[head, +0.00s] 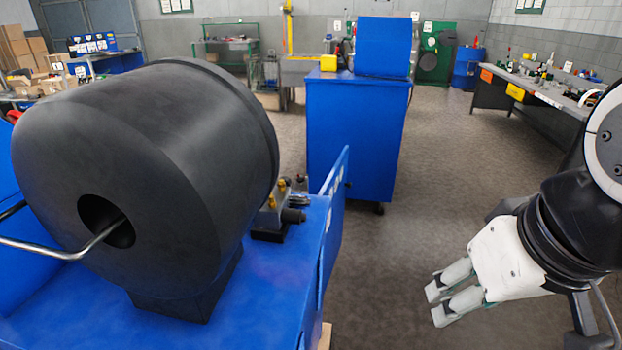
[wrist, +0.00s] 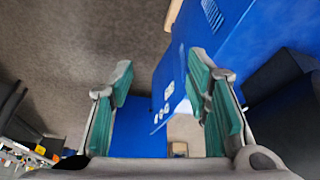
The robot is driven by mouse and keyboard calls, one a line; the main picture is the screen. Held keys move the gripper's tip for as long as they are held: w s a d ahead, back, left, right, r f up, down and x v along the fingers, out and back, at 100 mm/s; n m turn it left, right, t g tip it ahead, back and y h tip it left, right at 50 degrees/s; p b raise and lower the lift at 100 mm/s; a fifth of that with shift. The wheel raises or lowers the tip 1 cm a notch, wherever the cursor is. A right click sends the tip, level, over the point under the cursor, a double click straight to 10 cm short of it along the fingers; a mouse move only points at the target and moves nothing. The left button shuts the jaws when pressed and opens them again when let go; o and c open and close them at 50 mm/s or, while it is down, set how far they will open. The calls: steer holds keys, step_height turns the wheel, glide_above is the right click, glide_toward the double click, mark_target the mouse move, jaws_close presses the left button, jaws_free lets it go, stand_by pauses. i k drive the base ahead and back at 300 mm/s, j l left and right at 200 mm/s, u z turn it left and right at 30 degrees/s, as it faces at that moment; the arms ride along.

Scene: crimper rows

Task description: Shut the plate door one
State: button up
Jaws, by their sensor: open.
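A flat blue plate (head: 336,205), which looks like the plate door, stands out from the right side of the near blue cabinet (head: 270,290), at an angle away from it. In the wrist view my gripper (wrist: 165,78) has both green-padded fingers spread wide.
A large black round machine (head: 150,165) with a bent metal rod (head: 60,250) sits on the near cabinet. A second blue cabinet (head: 355,140) stands behind. A workbench with tools (head: 540,90) runs along the right. Grey floor (head: 430,190) between them is clear.

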mark_target(336, 185)
steer(key=k, duration=0.4)
steer(key=i+l+u, duration=0.15)
steer(key=i+l, duration=2.35)
